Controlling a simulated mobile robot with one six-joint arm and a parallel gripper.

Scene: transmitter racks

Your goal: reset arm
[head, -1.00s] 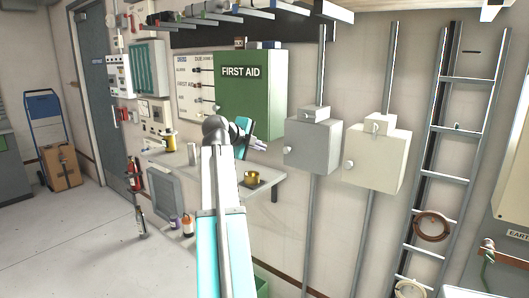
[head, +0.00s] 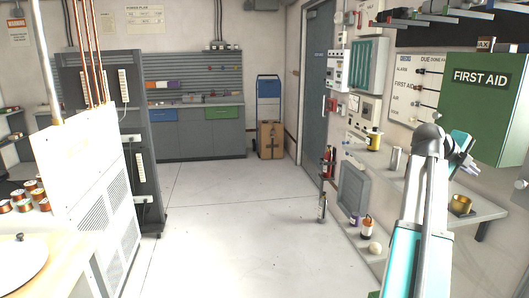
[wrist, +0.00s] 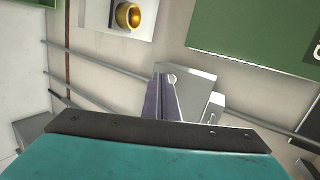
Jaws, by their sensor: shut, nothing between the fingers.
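My gripper (head: 471,168) is at the right of the head view, at the end of my raised arm. It is beside the green first aid cabinet (head: 487,105) and above the wall shelf (head: 465,216). In the wrist view my gripper's fingers (wrist: 164,98) are together with nothing between them. A brass cup (head: 460,205) stands on the shelf below and apart from my gripper; it also shows at the top of the wrist view (wrist: 129,15).
A grey cylinder (head: 395,158) and a yellow-labelled can (head: 374,140) stand on the shelf left of my arm. A white cabinet (head: 95,200) and a dark rack (head: 135,130) are at left. The floor (head: 235,215) between is clear. A hand truck with a cardboard box (head: 270,140) stands far back.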

